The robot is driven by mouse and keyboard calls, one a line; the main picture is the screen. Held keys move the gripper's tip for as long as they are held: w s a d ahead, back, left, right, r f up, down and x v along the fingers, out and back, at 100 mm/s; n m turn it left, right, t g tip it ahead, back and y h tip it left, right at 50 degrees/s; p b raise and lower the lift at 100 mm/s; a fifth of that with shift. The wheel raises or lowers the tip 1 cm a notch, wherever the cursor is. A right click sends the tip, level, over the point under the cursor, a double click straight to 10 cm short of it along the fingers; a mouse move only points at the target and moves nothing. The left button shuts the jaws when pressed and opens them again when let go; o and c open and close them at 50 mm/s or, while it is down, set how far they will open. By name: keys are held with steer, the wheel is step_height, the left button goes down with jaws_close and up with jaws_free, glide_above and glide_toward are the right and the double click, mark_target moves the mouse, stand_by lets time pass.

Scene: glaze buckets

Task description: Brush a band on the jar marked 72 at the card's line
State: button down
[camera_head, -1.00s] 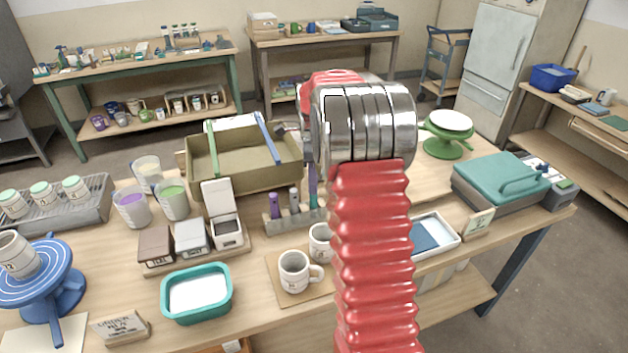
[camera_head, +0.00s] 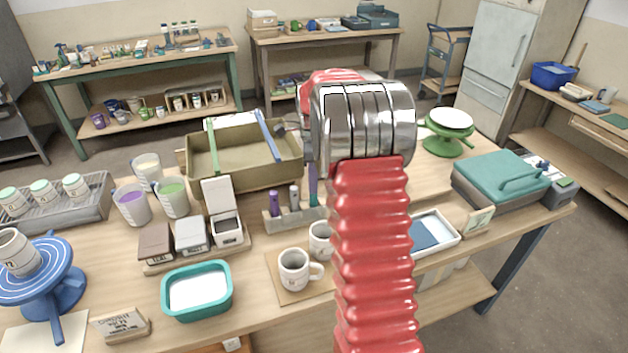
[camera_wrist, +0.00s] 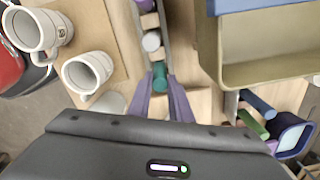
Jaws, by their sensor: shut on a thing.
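A white jar (camera_head: 20,254) stands tilted on the blue banding wheel (camera_head: 66,286) at the far left; its number is too small to read surely. A small lettered card on a wooden block (camera_head: 122,325) is in front of the wheel. The brush rack (camera_head: 273,223) holds upright purple (camera_head: 275,201) and grey handles near the table's middle. In the wrist view, the purple fingers of my gripper (camera_wrist: 160,82) are closed around a teal handle (camera_wrist: 158,70) at the rack's end. That handle also shows in the head view (camera_head: 313,199). My arm hides most of my gripper there.
Two mugs (camera_head: 294,271) stand on a board right of the teal tub (camera_head: 197,291). Lidded boxes (camera_head: 192,238) and glaze buckets (camera_head: 172,199) stand left of the rack. The olive basin (camera_head: 195,165) is behind it. A green wheel (camera_head: 447,146) and teal-lidded case (camera_head: 497,181) are to the right.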

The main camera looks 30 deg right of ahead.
stand_by(0.3)
steer(key=c, duration=1.5)
jaws_free()
steer(key=shift+c, duration=0.2)
steer(key=shift+o, duration=0.5)
steer(key=o, duration=0.3)
steer(key=shift+r, duration=3.45)
